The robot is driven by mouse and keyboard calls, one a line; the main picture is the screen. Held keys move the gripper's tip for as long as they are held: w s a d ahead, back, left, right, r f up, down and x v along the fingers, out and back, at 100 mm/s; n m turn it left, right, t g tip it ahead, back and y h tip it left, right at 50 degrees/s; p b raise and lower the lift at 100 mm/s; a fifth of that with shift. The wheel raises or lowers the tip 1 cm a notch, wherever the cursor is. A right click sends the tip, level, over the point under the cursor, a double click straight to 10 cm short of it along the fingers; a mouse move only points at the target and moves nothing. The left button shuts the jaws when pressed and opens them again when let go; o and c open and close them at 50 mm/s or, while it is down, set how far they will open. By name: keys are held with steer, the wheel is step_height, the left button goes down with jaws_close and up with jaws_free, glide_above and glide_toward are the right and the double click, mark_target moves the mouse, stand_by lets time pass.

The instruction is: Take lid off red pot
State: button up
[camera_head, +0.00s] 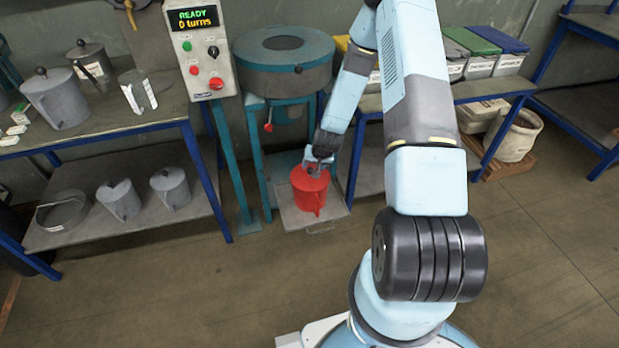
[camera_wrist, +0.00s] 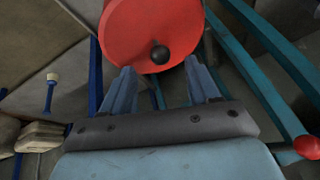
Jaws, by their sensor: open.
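The red pot (camera_head: 309,195) stands on a grey pull-out tray (camera_head: 291,218) under the mixing machine. In the wrist view its red lid (camera_wrist: 150,25) shows from above, with a round black knob (camera_wrist: 159,54) near its lower edge in the picture. My gripper (camera_head: 319,163) is at the top of the pot in the head view and covers part of the lid. In the wrist view my gripper (camera_wrist: 158,78) is open, its two fingers on either side of and a little below the knob. Whether a finger touches the lid I cannot tell.
The machine's teal frame (camera_head: 256,155) stands close behind and left of the pot. A control box (camera_head: 200,50) reads READY, 0 turns. A bench (camera_head: 100,120) with grey pots is at the left. Lidded bins (camera_head: 480,65) stand at the back right. The front floor is clear.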

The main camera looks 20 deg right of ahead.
mark_target(311, 169)
steer(key=shift+x, duration=2.65)
jaws_close()
steer(key=shift+w+r, duration=0.1)
